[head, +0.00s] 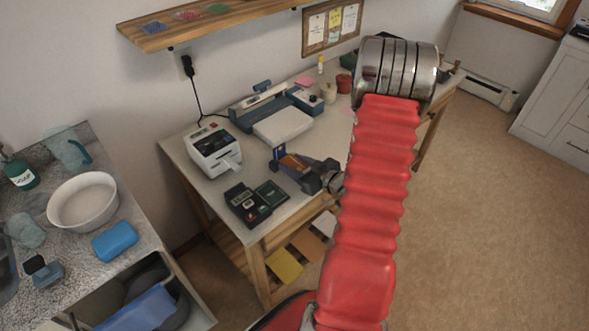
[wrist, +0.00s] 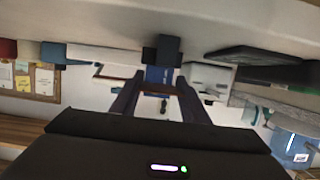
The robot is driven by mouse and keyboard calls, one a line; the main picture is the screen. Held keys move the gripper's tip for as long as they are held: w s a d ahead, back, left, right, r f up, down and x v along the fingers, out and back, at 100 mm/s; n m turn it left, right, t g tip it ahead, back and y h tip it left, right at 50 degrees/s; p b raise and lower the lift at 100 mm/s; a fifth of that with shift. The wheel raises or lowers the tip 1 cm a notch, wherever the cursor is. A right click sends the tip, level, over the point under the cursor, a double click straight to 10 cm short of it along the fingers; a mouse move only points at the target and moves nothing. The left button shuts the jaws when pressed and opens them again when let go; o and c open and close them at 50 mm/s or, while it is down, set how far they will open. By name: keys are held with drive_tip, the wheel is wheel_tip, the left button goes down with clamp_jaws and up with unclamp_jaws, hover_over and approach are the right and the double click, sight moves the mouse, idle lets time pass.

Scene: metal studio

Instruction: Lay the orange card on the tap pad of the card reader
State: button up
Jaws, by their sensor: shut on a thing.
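My gripper (head: 297,168) is above the workbench and shut on the orange card (head: 290,161), which shows as an orange-brown patch between the fingers. In the wrist view, which looks upside down, the card is a thin brown strip (wrist: 158,88) between my two dark fingers. A small blue holder (head: 279,152) stands just beyond the fingertips. The black card reader (head: 244,203) lies to the left of and nearer than my gripper, at the bench's front. Its dark green tap pad (head: 271,194) is on its right side and looks bare. My gripper is apart from the pad.
A white label printer (head: 213,150) stands behind the reader. A blue and white paper trimmer (head: 283,123) lies at the back. A pink eraser-like item (head: 304,81) and a red cup (head: 344,83) are farther right. The bench top between gripper and reader looks clear.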

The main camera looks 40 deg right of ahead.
drive_tip(key=shift+f, duration=1.3)
drive_tip(key=shift+f, duration=0.2)
drive_tip(key=o, duration=1)
drive_tip(key=v, duration=1.3)
drive_tip(key=shift+s+d+r, duration=0.2)
drive_tip(key=shift+s+r, duration=0.1)
drive_tip(key=shift+r, duration=0.15)
